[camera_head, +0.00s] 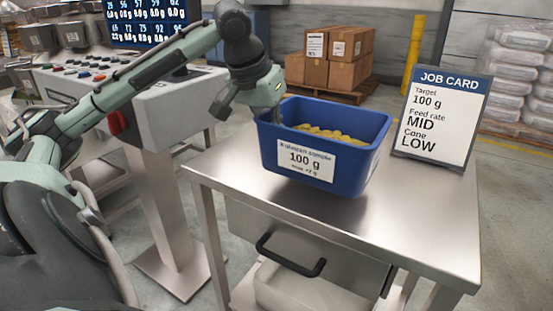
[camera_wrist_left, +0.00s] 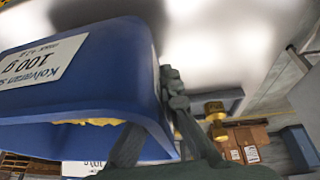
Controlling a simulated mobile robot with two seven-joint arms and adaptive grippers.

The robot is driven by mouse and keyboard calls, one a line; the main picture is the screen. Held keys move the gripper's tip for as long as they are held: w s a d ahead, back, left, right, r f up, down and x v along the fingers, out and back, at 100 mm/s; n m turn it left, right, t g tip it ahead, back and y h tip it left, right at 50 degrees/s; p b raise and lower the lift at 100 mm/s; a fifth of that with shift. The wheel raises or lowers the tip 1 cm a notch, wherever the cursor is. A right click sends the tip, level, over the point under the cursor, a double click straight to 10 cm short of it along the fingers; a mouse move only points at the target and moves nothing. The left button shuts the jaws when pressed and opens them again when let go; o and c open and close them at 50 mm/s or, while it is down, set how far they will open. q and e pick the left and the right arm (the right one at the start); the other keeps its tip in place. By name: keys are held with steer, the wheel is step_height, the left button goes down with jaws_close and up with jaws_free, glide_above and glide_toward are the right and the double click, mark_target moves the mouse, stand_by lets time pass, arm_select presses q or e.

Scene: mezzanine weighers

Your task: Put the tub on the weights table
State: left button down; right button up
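The blue tub (camera_head: 348,172) holds yellowish pieces and has a white 100 g label on its front. It is over the steel table (camera_head: 425,205), slightly tilted, with a dark shadow below. I cannot tell for sure whether its base touches the top. My left gripper (camera_head: 277,112) is at the tub's left rim. In the left wrist view, the tub (camera_wrist_left: 95,95) fills the left side, and the fingers of my left gripper (camera_wrist_left: 155,125) sit either side of its wall, shut on it. My right gripper is not in view. I cannot tell which table is the weights table.
A job card (camera_head: 440,115) stands at the table's back right. A drawer with a black handle (camera_head: 290,257) is under the top. A control console (camera_head: 95,75) with a screen stands at left. Cardboard boxes (camera_head: 330,58) are stacked behind. The table's right front is clear.

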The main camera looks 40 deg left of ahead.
arm_select(q)
step_height(320, 180, down, 4)
steer(key=shift+r+b, duration=0.1)
steer(key=shift+b, duration=0.55)
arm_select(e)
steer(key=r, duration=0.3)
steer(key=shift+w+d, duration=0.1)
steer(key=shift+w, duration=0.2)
arm_select(q)
steer(key=shift+f, duration=0.2)
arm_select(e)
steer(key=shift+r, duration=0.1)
arm_select(q)
steer(key=c, duration=2.1)
jaws_free()
steer(key=o, duration=0.4)
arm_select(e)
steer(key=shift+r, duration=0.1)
